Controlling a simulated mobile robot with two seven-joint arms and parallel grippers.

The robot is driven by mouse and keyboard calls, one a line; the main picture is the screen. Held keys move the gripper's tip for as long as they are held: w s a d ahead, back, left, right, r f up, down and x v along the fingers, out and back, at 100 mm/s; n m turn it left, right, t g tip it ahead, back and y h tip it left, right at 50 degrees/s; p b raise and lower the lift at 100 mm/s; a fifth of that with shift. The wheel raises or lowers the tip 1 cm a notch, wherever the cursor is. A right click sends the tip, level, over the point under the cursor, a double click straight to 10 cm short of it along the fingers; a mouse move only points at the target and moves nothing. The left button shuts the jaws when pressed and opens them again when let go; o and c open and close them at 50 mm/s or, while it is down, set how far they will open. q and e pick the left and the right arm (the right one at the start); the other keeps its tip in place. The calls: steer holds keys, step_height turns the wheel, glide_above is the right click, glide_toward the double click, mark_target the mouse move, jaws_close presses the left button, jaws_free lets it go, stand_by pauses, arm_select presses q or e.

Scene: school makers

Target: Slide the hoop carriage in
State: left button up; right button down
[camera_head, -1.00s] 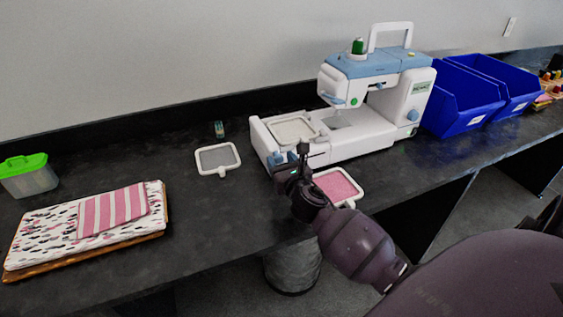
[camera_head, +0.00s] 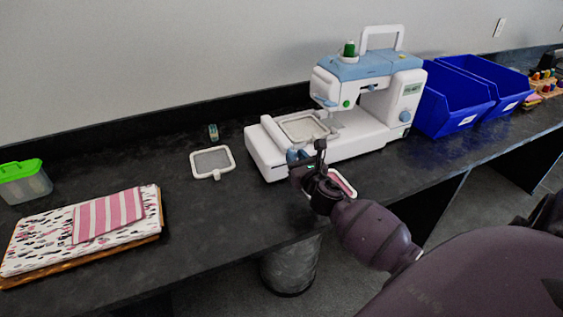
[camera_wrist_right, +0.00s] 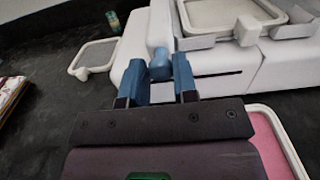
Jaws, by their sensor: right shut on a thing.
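The sewing machine (camera_head: 372,90) stands on the dark counter, with a flat white bed (camera_head: 265,150) reaching left. The hoop carriage, with a pale framed hoop (camera_head: 304,127), sits on this bed, its right edge close to the needle area. In the right wrist view the hoop (camera_wrist_right: 225,14) shows at the top. My right gripper (camera_head: 300,164) is at the front of the bed. In the right wrist view, its fingers (camera_wrist_right: 160,88) are shut on the carriage's blue knob (camera_wrist_right: 159,64); the exact contact is partly hidden. My left gripper is not in view.
A grey hoop (camera_head: 212,162) lies left of the machine. A pink hoop (camera_wrist_right: 268,140) lies in front, mostly behind my arm in the head view. Blue bins (camera_head: 452,100) stand at the right. Folded fabric (camera_head: 50,240) and a green-lidded box (camera_head: 24,183) are at the left.

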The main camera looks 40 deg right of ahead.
steer(key=d, duration=0.3)
steer(key=s+d, duration=0.1)
steer(key=d, duration=0.2)
steer(key=s+d, duration=0.1)
steer(key=d, duration=0.3)
steer(key=shift+s+b, duration=0.25)
steer(key=shift+b, duration=0.1)
steer(key=c, duration=0.9)
jaws_free()
steer(key=shift+a, duration=0.1)
steer(key=v, duration=1)
steer(key=shift+s+a, duration=0.15)
steer(key=shift+s, duration=0.2)
